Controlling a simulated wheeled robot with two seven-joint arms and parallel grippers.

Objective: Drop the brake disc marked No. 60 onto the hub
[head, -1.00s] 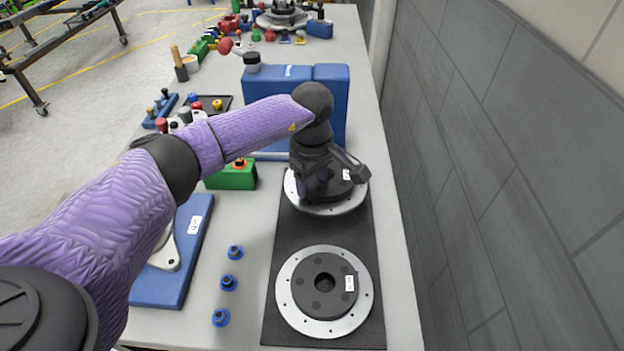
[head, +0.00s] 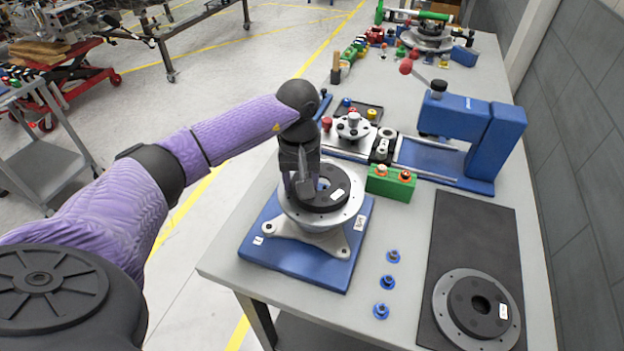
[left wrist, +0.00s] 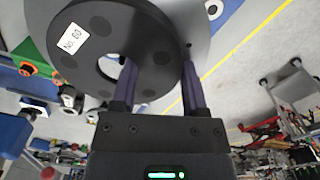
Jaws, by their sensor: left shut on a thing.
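The brake disc marked No. 60 (head: 349,202) has a black raised centre and a silver rim. Its label reads No. 60 in the left wrist view (left wrist: 72,40). My left gripper (head: 304,190) is shut on the wall of its black centre, one finger at the central hole and one outside. The disc is over the silver hub (head: 329,242) on the blue base plate (head: 290,262). It hides most of the hub; I cannot tell whether it touches it. My right gripper is not in view.
A second disc (head: 446,309) lies on the dark mat (head: 478,235) at right. Several blue pegs (head: 388,282) stand between mat and base plate. A green block (head: 391,186) and a blue press-like fixture (head: 497,140) stand behind. The far part of the mat is bare.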

